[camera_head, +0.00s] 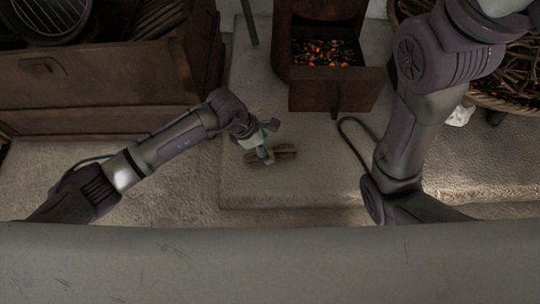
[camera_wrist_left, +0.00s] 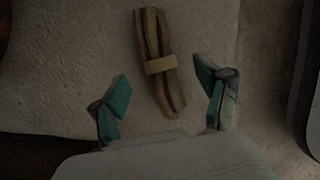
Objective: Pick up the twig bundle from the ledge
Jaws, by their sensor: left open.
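The twig bundle (camera_head: 286,152) is a short bunch of brown sticks lying on the pale stone ledge (camera_head: 300,185), near its front left part. In the left wrist view the twig bundle (camera_wrist_left: 151,45) has a lighter band round its middle. My left gripper (camera_head: 266,156) is over the bundle's left end in the head view and hides part of it. In the left wrist view my left gripper (camera_wrist_left: 165,94) is open, its teal-padded fingers apart on either side of the bundle's near end. I cannot see any contact. My right gripper is not in view.
A rusty stove (camera_head: 335,92) with glowing embers stands on the ledge behind the bundle. A wooden chest (camera_head: 90,85) is at the left. A wicker basket of twigs (camera_head: 515,75) is at the right, partly behind my right arm. The ledge's front middle is clear.

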